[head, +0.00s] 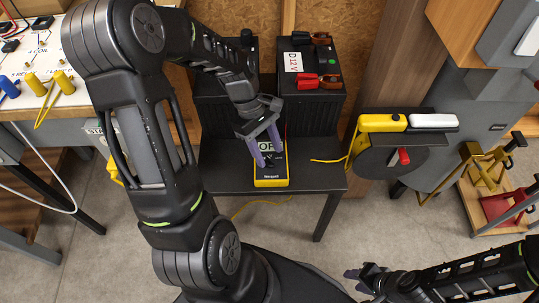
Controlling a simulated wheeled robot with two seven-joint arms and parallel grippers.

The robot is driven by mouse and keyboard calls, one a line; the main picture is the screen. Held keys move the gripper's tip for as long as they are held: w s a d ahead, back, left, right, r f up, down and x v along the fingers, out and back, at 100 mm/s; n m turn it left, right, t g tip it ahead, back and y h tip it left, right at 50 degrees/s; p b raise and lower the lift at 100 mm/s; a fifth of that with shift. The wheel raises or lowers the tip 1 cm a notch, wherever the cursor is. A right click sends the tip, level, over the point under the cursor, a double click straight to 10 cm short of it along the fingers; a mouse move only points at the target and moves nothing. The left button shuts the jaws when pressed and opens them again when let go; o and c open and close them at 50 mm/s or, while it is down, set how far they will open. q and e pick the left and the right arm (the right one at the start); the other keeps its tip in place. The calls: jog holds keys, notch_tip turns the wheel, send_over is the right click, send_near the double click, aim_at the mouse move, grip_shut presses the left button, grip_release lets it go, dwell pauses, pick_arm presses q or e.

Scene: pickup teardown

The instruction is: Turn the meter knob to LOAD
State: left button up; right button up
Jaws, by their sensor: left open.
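The meter (271,182) is a yellow-edged, dark-faced box on the small black table (320,178). My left gripper (270,158) is over the upper part of the meter with its two purple fingers apart. A partly hidden white label with dark letters shows behind the fingers. My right gripper (364,279) is low at the bottom right, away from the meter, and its jaw opening is unclear.
A black battery box with a D12V label (293,62) and red and brown clamps stands behind the meter. A yellow tool (382,123) lies on a dark round stand to the right. A workbench is at left.

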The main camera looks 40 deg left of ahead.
pick_arm(q)
jog(key=shift+x, duration=0.85)
jog(key=shift+c, duration=0.6)
grip_shut()
